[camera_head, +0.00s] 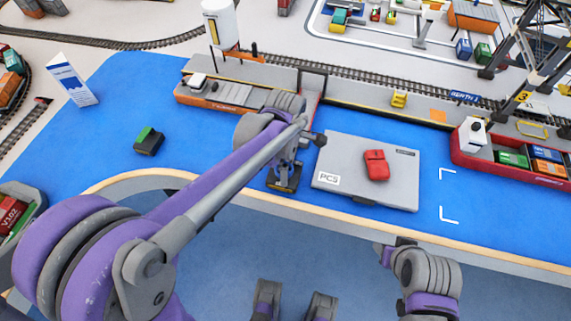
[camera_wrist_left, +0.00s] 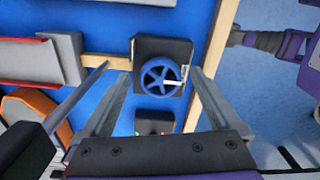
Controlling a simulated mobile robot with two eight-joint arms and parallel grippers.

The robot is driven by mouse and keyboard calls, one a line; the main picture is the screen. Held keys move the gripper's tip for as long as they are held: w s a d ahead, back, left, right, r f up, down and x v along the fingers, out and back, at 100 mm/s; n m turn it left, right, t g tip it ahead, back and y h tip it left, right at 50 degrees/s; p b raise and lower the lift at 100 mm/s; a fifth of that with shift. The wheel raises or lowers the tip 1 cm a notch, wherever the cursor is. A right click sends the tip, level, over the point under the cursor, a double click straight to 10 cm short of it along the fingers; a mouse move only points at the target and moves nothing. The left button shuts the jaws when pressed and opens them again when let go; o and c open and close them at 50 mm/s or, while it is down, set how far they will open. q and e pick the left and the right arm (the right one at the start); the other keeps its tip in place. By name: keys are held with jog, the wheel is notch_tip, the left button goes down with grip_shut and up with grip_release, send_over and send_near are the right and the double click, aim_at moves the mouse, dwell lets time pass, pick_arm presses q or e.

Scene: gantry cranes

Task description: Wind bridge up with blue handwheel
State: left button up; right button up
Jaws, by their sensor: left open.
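The blue handwheel (camera_wrist_left: 160,77) sits on a black box in the left wrist view, with a pale crank handle on its right side. My left gripper (camera_wrist_left: 160,82) is open, with one finger on each side of the wheel and nothing held. In the head view my left gripper (camera_head: 285,168) is over a dark box (camera_head: 284,185) at the table's front edge. The wheel is hidden there behind my arm. My right gripper (camera_head: 388,252) is in front of the table edge, its jaws unclear. I cannot pick out the bridge with certainty.
A grey PCS case (camera_head: 340,150) with a red object (camera_head: 376,165) on it lies right of my left gripper. A small black box with a green top (camera_head: 149,140) stands to the left. A red vessel (camera_head: 510,165) is at the right. The blue surface between is mostly clear.

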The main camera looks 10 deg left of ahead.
pick_arm(q)
jog(key=c, duration=1.4)
jog(key=shift+o, duration=0.2)
